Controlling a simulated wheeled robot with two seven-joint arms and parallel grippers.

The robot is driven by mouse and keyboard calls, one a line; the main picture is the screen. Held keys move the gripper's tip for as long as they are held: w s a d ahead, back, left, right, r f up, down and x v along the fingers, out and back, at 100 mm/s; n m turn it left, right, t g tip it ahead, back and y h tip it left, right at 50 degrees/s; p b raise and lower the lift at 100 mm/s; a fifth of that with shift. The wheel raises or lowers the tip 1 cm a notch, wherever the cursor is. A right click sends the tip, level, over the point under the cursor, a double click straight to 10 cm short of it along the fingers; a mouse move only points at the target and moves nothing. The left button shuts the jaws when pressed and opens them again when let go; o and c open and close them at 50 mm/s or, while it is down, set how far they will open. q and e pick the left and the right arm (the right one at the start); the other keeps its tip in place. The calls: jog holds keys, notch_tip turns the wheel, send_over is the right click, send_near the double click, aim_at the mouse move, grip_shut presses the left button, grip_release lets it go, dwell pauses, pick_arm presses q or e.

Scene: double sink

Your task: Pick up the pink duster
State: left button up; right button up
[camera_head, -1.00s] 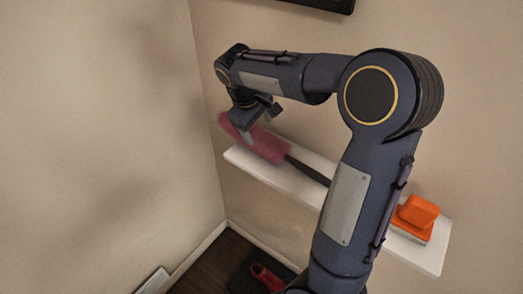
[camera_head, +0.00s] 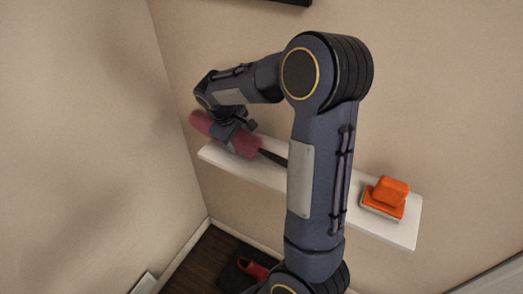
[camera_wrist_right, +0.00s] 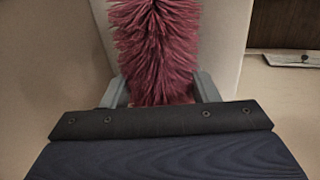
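The pink duster (camera_head: 242,144) lies on the white wall shelf. Its fluffy head is toward the left end, and its dark handle (camera_head: 272,157) runs right until my arm hides it. My right gripper (camera_head: 230,134) is down at the fluffy head. In the right wrist view the duster (camera_wrist_right: 158,50) stands between the two grey fingers of the gripper (camera_wrist_right: 160,92), one on each side. The fingers are wide apart, and I see no clear squeeze on the bristles. My left gripper is not in view.
The white shelf (camera_head: 352,216) is narrow and fixed to the wall. An orange brush-like object (camera_head: 386,196) sits near its right end. Below, a red item (camera_head: 252,268) lies on a dark mat on the floor. A wall corner is close on the left.

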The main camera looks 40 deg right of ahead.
jog(key=c, duration=0.4)
jog(key=shift+c, duration=0.2)
jog(key=shift+r, duration=0.1)
